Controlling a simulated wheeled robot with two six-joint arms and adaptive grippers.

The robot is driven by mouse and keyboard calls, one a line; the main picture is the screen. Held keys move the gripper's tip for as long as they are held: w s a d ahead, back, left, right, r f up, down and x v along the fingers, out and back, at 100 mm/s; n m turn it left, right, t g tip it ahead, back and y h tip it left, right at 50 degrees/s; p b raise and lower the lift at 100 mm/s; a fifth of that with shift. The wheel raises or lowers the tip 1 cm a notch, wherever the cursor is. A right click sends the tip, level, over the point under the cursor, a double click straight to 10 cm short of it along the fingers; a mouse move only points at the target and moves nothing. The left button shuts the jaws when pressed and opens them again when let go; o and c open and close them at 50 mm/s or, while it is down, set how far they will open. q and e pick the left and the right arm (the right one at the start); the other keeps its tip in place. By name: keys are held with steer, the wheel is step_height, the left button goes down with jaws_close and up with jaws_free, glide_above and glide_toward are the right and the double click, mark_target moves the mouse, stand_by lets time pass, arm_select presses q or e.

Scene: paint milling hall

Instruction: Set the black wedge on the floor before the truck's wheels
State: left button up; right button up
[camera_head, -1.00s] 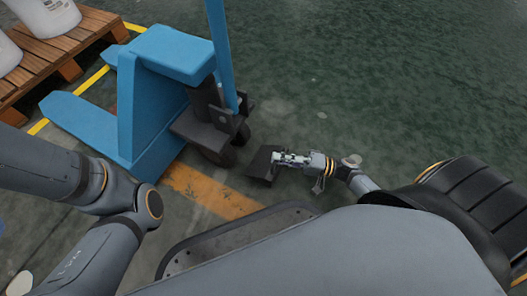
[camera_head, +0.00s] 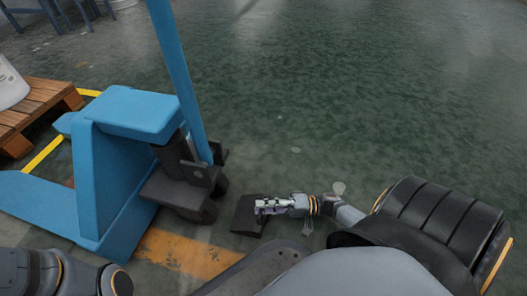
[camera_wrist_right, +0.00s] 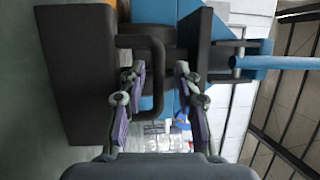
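The black wedge (camera_head: 246,215) sits low at the floor, just right of the pallet truck's dark wheels (camera_head: 203,210), with a small gap between them. My right gripper (camera_head: 262,206) is at the wedge's right side. In the right wrist view, the wedge (camera_wrist_right: 75,75) is a dark block at left with a looped handle (camera_wrist_right: 157,75). The handle's bar lies between the two fingers of my right gripper (camera_wrist_right: 160,80), which stand apart with space beside the bar. The blue pallet truck (camera_head: 135,115) stands beyond. Whether the wedge's underside fully touches the floor is hidden. My left gripper is out of view.
A wooden pallet (camera_head: 35,110) with a white bucket (camera_head: 10,85) stands at the left, by a yellow floor line. A worn orange stripe (camera_head: 185,254) runs on the floor near the truck. The green floor (camera_head: 360,100) beyond and right is clear.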

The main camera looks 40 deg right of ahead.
stand_by(0.3)
steer(key=shift+s+d, duration=0.1)
steer(key=p+v, duration=0.3)
steer(key=v, duration=0.8)
steer(key=shift+d, duration=0.1)
steer(key=shift+s+d+p, duration=0.15)
steer(key=shift+d+p, duration=0.1)
steer(key=shift+p, duration=0.05)
steer(key=shift+d, duration=0.1)
